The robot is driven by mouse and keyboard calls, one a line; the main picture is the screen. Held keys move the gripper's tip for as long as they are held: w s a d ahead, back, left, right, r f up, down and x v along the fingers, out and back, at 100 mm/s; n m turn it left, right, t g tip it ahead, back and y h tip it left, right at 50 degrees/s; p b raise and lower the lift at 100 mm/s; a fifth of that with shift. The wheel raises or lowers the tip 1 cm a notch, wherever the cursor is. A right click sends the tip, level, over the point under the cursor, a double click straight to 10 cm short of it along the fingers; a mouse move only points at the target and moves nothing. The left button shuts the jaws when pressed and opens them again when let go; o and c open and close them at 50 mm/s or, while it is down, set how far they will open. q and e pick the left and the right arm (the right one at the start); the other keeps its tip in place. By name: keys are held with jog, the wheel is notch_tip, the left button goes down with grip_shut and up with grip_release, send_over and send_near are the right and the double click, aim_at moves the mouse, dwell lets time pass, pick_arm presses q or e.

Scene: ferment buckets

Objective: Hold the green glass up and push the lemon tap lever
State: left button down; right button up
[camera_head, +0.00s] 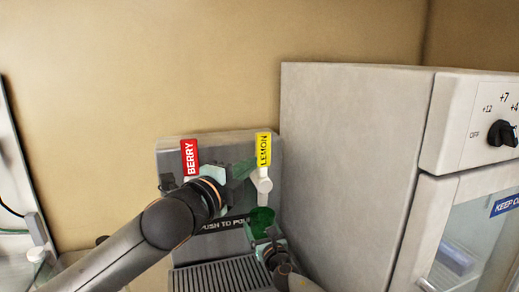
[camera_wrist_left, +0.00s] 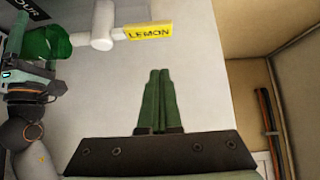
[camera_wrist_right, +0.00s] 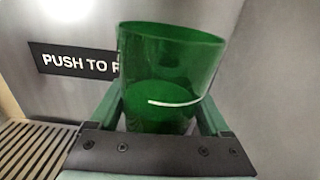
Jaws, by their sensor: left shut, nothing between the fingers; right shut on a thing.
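The green glass (camera_head: 262,218) is held upright under the lemon tap (camera_head: 261,185) in the head view. My right gripper (camera_head: 270,243) is shut around it; in the right wrist view the glass (camera_wrist_right: 170,75) stands between the fingers, with a white line on it. The yellow lemon lever (camera_head: 264,149) rises from the white tap; it also shows in the left wrist view (camera_wrist_left: 150,32). My left gripper (camera_head: 243,170) is shut and empty, just left of the lemon lever. In the left wrist view its fingers (camera_wrist_left: 158,75) are together, apart from the lever.
A red berry lever (camera_head: 190,157) stands left, partly behind my left arm. A slatted drip tray (camera_head: 222,276) lies below the taps. A large grey appliance (camera_head: 350,160) with a dial stands close on the right.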

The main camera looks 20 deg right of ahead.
aim_at(267, 143)
pick_arm(q)
jog(key=shift+w+a+x, duration=0.3)
jog(key=shift+x, duration=1.4)
jog(key=shift+w+a+x, duration=0.25)
jog(key=shift+x, duration=1.5)
jog(key=shift+w+a+x, duration=0.3)
jog(key=shift+x, duration=1.4)
jog(key=shift+w+a, duration=0.1)
jog(key=shift+w, duration=0.1)
